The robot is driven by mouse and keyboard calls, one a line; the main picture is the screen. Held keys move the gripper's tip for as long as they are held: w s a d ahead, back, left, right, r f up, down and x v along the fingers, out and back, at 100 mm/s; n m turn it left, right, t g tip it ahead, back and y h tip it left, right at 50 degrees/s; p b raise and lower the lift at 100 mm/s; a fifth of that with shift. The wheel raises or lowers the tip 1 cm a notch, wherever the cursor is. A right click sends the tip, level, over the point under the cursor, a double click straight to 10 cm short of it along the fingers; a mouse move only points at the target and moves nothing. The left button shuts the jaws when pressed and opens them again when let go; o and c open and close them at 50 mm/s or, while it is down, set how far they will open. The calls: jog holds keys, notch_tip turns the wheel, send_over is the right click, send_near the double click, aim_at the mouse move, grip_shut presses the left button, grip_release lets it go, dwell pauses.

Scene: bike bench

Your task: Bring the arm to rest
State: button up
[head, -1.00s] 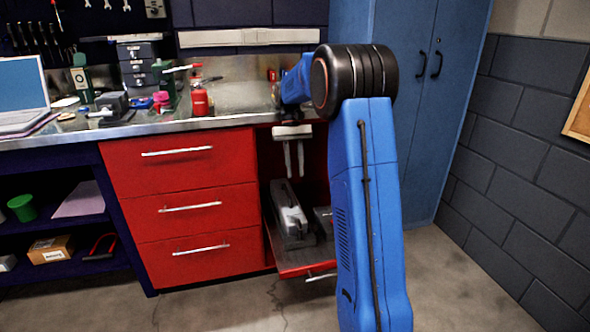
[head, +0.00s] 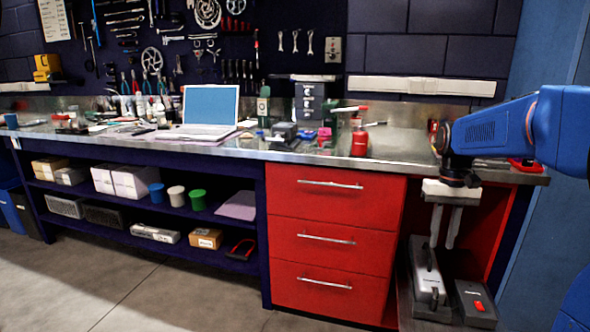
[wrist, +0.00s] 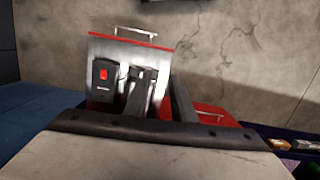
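My gripper (head: 443,246) is at the right of the head view, in front of the open bay at the right end of the bench. It points down, with a pale body and two grey fingers that stand apart with nothing visible between them. My blue arm (head: 500,127) reaches in from the right edge. Below the fingers, a pulled-out drawer holds a grey case with a handle (head: 428,278) and a dark case with a red patch (head: 475,304). The wrist view looks down on the drawer (wrist: 118,50), with the dark case (wrist: 104,84) in it.
The red drawer unit (head: 330,235) stands left of the bay, its drawers shut. A red canister (head: 359,142), small drawer box (head: 310,102) and laptop (head: 208,108) stand on the metal bench top. A blue cabinet is at right. The floor (head: 150,290) in front is clear.

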jog(key=s+a+f+t, duration=0.2)
jog(key=s+a, duration=0.1)
jog(key=s, duration=0.5)
jog(key=s+a+f+n+t, duration=0.1)
jog(key=s+a+f+t, duration=0.1)
jog(key=s, duration=0.7)
jog(key=s+a+f+n+t, duration=0.1)
jog(key=s+a, duration=0.3)
jog(key=s, duration=0.4)
jog(key=shift+s+a+f+t, duration=0.2)
jog(key=shift+f+t, duration=0.25)
jog(key=shift+t, duration=0.25)
